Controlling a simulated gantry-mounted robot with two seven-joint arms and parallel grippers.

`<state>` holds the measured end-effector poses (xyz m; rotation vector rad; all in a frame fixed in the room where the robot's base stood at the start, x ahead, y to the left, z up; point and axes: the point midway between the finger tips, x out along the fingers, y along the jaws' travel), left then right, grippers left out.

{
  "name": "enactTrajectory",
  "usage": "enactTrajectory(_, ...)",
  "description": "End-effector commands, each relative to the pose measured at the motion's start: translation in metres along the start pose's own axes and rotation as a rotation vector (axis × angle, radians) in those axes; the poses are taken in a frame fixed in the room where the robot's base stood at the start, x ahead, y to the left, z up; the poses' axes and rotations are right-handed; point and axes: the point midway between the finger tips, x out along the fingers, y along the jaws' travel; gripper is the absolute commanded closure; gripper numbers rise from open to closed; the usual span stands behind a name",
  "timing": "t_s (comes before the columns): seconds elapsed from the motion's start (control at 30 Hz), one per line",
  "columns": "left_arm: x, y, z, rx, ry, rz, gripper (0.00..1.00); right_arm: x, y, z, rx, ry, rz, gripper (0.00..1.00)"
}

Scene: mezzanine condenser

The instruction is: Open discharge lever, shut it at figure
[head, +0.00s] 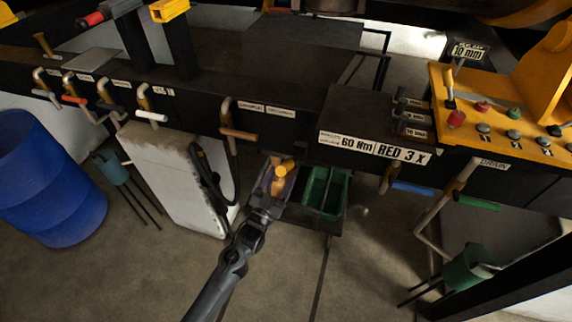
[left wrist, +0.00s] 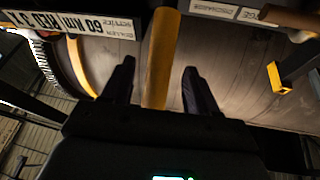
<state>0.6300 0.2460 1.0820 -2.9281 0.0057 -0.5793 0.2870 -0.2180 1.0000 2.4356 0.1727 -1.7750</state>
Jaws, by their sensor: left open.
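A yellow-orange lever handle (head: 286,167) hangs below the dark beam near the centre of the head view. I cannot read the small labels above it well enough to confirm it is the discharge lever. My left gripper (head: 274,192) is just below it and partly covers it. In the left wrist view the yellow bar (left wrist: 163,45) runs between the two spread fingers of my left gripper (left wrist: 159,66). Gaps show on both sides and the fingers do not appear closed on it. My right gripper is not in view.
A brown-handled lever (head: 238,134) hangs just left, with several more levers farther left. A sign reading "60 Nm RED 3 X" (head: 374,147) is on the right. A green bin (head: 325,192) stands below. A yellow button panel (head: 500,125) and blue barrel (head: 45,180) flank the area.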

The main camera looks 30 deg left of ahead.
Motion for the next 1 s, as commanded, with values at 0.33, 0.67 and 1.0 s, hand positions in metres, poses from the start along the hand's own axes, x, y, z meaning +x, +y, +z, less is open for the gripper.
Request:
enactTrajectory(0.33,0.041,0.000,0.000,0.000,0.000,0.000,0.41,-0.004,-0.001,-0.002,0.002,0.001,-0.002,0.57)
enactTrajectory(0.67,0.046,0.000,0.000,0.000,0.000,0.000,0.41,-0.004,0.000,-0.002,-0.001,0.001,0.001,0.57)
enactTrajectory(1.0,0.046,0.000,0.000,0.000,0.000,0.000,0.81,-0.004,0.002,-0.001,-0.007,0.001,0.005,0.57)
